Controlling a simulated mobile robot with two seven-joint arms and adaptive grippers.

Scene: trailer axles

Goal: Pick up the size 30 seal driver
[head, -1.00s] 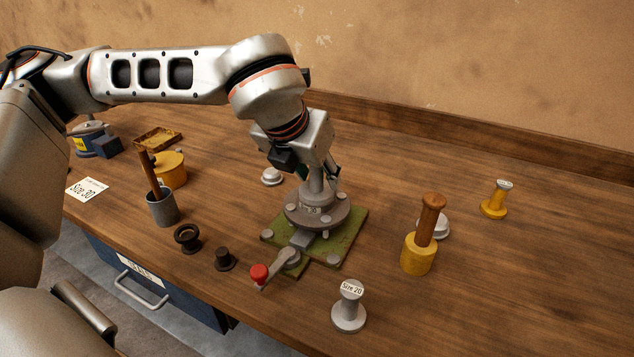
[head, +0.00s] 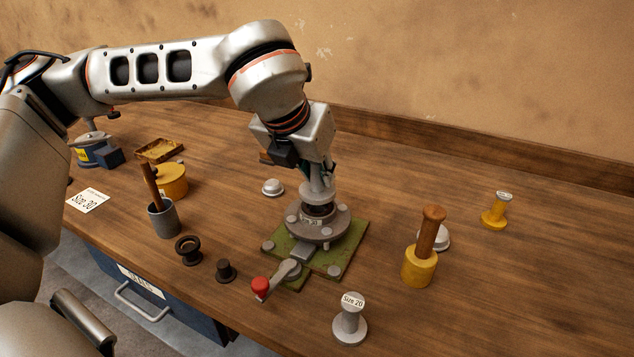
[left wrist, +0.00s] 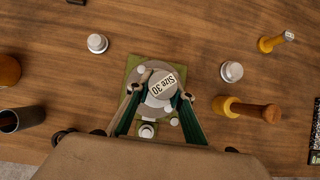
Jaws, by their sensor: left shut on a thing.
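The size 30 seal driver (head: 318,192) is grey metal, with a round base and a stem. My left gripper (head: 322,172) is shut on its upper part, from above. The driver is upright, its base a little above the round grey hub (head: 325,232) on the green plate (head: 348,258), with a dark gap between. In the left wrist view, the driver's "Size 30" top (left wrist: 163,84) shows between the fingertips (left wrist: 160,92). A grey "Size 20" driver (head: 350,322) stands near the front edge. A yellow driver (head: 495,214) stands at the right. My right gripper is not in view.
A mallet (head: 420,262) stands right of the hub, before a white round piece (head: 442,238). A red-knobbed crank (head: 261,286) juts forward. Left are dark rings (head: 188,251), a grey cup (head: 164,220), a yellow pot (head: 173,182) and a "Size 30" card (head: 87,201). The back right is clear.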

